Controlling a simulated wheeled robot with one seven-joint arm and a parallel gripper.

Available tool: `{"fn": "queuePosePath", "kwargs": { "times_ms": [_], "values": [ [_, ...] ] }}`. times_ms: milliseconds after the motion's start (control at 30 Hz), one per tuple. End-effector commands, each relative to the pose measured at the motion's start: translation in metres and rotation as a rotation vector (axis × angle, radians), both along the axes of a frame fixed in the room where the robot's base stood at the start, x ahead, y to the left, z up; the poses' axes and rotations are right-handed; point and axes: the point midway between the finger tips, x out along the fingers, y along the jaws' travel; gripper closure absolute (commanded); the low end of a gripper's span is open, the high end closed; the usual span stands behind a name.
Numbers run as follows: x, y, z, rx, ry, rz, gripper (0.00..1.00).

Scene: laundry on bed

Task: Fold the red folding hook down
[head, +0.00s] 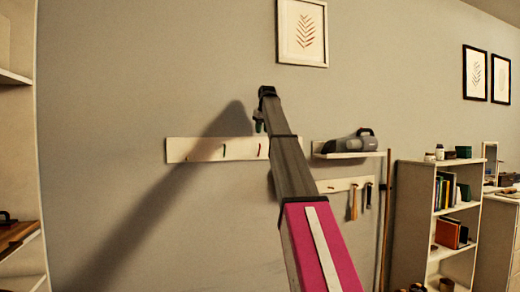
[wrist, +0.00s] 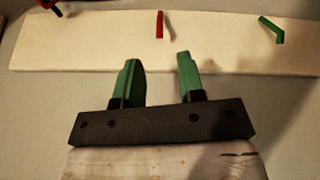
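A red hook (wrist: 160,24) is on the pale wall board (wrist: 100,52). In the wrist view it is a short, narrow upright strip; I cannot tell how far it stands out from the board. It also shows small in the head view (head: 259,150). My gripper (wrist: 158,62) is open and empty, its two green fingers apart. The red hook lies beyond the fingertips, lined up with the gap between them, and nothing touches it. In the head view my gripper (head: 258,126) is at the board's upper edge, above the red hook.
A bent green hook (wrist: 271,30) is on the same board, and a dark red and black piece (wrist: 49,7) is cut off at the upper left. A shelf (head: 350,155) with a grey handheld vacuum (head: 349,143) is right of the board. Bare wall lies to the left.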

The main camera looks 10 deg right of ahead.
Motion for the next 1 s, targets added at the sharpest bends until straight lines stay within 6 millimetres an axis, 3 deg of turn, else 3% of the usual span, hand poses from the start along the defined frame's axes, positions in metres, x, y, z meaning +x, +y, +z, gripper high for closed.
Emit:
{"fn": "queuePosePath", "kwargs": {
  "times_ms": [167,700,1000],
  "values": [
    [0.002,0.000,-0.002,-0.001,-0.001,0.003,0.64],
    [0.035,0.004,-0.080,-0.001,0.000,0.002,0.64],
    [0.042,0.004,-0.094,-0.001,-0.002,0.002,0.64]
  ]
}}
